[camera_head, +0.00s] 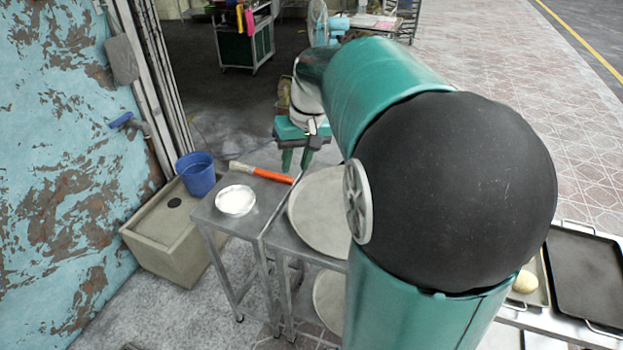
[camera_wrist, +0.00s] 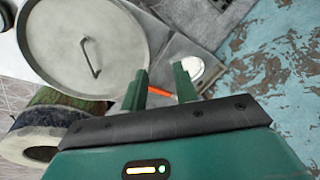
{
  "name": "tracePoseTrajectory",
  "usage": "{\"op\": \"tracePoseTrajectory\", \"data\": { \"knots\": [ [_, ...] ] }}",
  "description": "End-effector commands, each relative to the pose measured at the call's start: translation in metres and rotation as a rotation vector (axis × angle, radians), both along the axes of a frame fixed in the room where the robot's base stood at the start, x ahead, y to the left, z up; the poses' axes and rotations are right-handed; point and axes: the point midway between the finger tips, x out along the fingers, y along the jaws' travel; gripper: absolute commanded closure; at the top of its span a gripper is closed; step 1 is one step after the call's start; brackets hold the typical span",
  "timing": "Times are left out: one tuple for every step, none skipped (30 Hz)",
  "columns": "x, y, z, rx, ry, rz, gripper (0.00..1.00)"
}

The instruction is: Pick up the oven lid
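The oven lid (camera_wrist: 68,35) is a large round grey disc with a thin dark bar handle (camera_wrist: 92,58), at the upper left of the wrist view. In the head view the lid (camera_head: 313,214) lies flat on a metal table, its right part hidden behind my arm. My gripper (camera_head: 296,160) points down beyond the far side of the lid in the head view. In the wrist view my gripper (camera_wrist: 160,72) has its two green fingers apart with nothing held between them. The fingers appear to the right of the handle, apart from it.
A side table holds a white bowl (camera_head: 235,201) and an orange-handled brush (camera_head: 264,172). Another round disc (camera_head: 330,298) is on the lower level. A blue bucket (camera_head: 195,174) stands on a stone block by the peeling wall. A black tray (camera_head: 588,272) and dough (camera_head: 525,282) are at right.

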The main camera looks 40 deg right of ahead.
Motion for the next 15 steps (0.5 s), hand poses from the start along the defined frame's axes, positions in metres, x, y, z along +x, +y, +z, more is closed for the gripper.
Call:
{"op": "tracePoseTrajectory", "data": {
  "knots": [
    [0.005, -0.019, -0.008, 0.027, 0.016, -0.018, 0.71],
    [0.008, -0.028, -0.012, 0.042, 0.021, -0.025, 0.71],
    [0.011, -0.041, -0.017, 0.064, 0.028, -0.035, 0.71],
    [0.013, -0.052, -0.021, 0.079, 0.032, -0.043, 0.71],
    [0.014, -0.062, -0.025, 0.095, 0.034, -0.049, 0.71],
    [0.016, -0.075, -0.031, 0.119, 0.039, -0.059, 0.71],
    [0.017, -0.085, -0.035, 0.134, 0.039, -0.067, 0.71],
    [0.018, -0.096, -0.040, 0.151, 0.041, -0.073, 0.71],
    [0.018, -0.110, -0.047, 0.175, 0.043, -0.084, 0.71],
    [0.019, -0.121, -0.052, 0.193, 0.042, -0.090, 0.71],
    [0.018, -0.132, -0.058, 0.210, 0.041, -0.098, 0.71],
    [0.017, -0.147, -0.065, 0.234, 0.039, -0.108, 0.71],
    [0.016, -0.158, -0.071, 0.252, 0.036, -0.116, 0.71],
    [0.015, -0.169, -0.077, 0.270, 0.032, -0.124, 0.71],
    [0.013, -0.184, -0.085, 0.295, 0.028, -0.133, 0.71]
  ]
}}
